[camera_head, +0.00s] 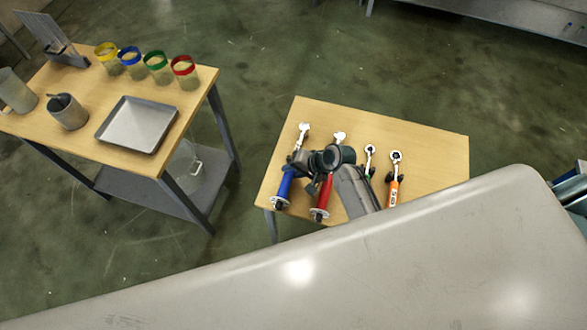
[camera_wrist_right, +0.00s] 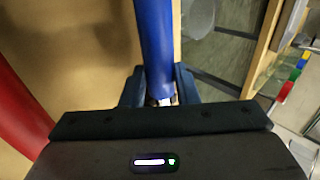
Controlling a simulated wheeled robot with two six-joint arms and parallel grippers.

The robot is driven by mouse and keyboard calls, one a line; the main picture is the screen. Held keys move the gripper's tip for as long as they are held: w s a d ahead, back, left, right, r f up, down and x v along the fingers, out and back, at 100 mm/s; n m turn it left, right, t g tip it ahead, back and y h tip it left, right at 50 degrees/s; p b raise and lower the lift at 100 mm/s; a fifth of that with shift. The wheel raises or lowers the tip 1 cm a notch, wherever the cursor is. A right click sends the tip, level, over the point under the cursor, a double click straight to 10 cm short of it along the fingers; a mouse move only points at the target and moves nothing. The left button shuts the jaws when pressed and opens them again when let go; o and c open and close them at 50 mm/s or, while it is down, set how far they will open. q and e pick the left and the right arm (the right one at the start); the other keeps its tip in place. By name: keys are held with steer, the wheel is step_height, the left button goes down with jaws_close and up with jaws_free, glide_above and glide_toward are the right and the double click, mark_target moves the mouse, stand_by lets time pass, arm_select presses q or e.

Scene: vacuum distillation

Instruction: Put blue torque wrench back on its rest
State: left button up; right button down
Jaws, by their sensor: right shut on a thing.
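The blue torque wrench (camera_head: 284,184) is at the left end of the small wooden table, its silver head (camera_head: 303,130) toward the far edge. My right gripper (camera_head: 298,166) is shut on it around the middle. In the right wrist view the blue handle (camera_wrist_right: 155,45) runs up from between the fingers (camera_wrist_right: 160,88). The gripper hides the wrench's middle and any rest under it. I cannot tell whether the wrench touches a rest or the table. My left gripper is not in view.
A red wrench (camera_head: 323,194) lies close to the right, partly behind my arm. A green wrench (camera_head: 369,158) and an orange wrench (camera_head: 394,184) lie further right. A second table (camera_head: 85,140) at left holds a tray (camera_head: 138,124), cups and colour-rimmed jars. Bare floor separates the tables.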

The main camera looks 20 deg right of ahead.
steer(key=shift+f, duration=0.3)
steer(key=c, duration=1.1)
jaws_free()
steer(key=shift+o, duration=0.3)
steer(key=shift+s+f, duration=0.1)
steer(key=b+v, duration=0.2)
steer(key=v, duration=0.9)
steer(key=shift+b, duration=0.4)
